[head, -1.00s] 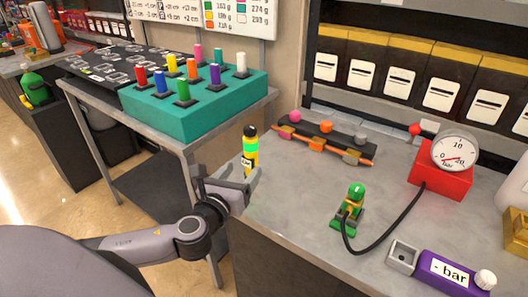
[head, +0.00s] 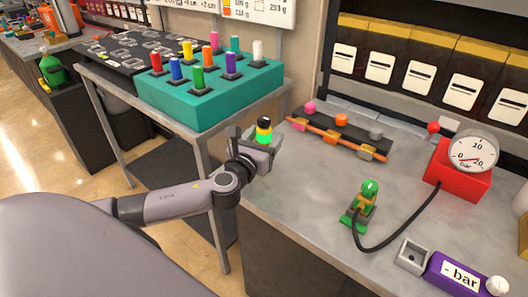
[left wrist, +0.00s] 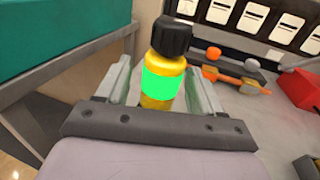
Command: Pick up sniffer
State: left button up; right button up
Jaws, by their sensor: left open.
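A small yellow bottle with a black cap and a bright green label (head: 264,136) stands upright at the left end of the grey counter; it fits the sniffer best, though nothing names it. In the left wrist view the bottle (left wrist: 163,84) is between the two fingers. My left gripper (head: 256,142) is open around it, with a visible gap on each side, wider at the left. The gripper hides the bottle's lower part in the head view. My right gripper is not in view.
A teal block with several coloured pegs (head: 212,92) is on the table at left. On the counter are a dark rack (head: 345,138), a green hose fitting (head: 362,203), a red gauge (head: 459,180) and a purple "- bar" unit (head: 452,277).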

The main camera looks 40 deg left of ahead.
pick_arm(q)
grip_shut()
